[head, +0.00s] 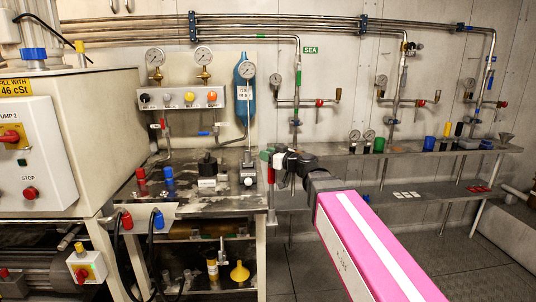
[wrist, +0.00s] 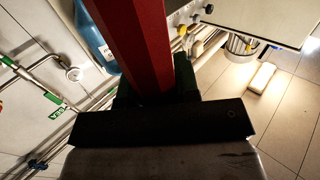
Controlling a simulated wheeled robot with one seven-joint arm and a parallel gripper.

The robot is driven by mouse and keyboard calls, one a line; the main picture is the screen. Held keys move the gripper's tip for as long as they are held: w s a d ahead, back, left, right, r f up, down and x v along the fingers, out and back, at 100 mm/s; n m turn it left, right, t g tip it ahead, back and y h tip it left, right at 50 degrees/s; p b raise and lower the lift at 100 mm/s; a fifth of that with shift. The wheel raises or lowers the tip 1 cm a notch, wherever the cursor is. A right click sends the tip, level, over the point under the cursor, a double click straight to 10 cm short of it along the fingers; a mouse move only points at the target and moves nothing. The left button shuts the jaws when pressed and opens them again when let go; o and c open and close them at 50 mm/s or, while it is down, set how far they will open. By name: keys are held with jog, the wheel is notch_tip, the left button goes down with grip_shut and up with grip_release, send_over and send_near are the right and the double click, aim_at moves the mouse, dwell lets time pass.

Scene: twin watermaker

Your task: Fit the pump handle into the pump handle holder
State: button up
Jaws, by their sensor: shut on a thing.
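My gripper (head: 269,157) is at the front right corner of the workbench, at the end of my pink arm. In the wrist view it is shut on a long red bar, which I take to be the pump handle (wrist: 137,45). The bar runs away from the dark jaws toward the top of that view. In the head view a short red piece (head: 271,174) shows just below the gripper.
The workbench (head: 225,200) also carries red and blue capped fittings (head: 141,176) and a black-topped block (head: 207,168). A blue cylinder (head: 243,90) and gauges are on the wall behind. A shelf (head: 420,152) with cups runs along the right. The floor at right is clear.

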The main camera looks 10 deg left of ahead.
jog(key=shift+f, duration=1.25)
jog(key=o, duration=0.9)
jog(key=shift+c, duration=0.2)
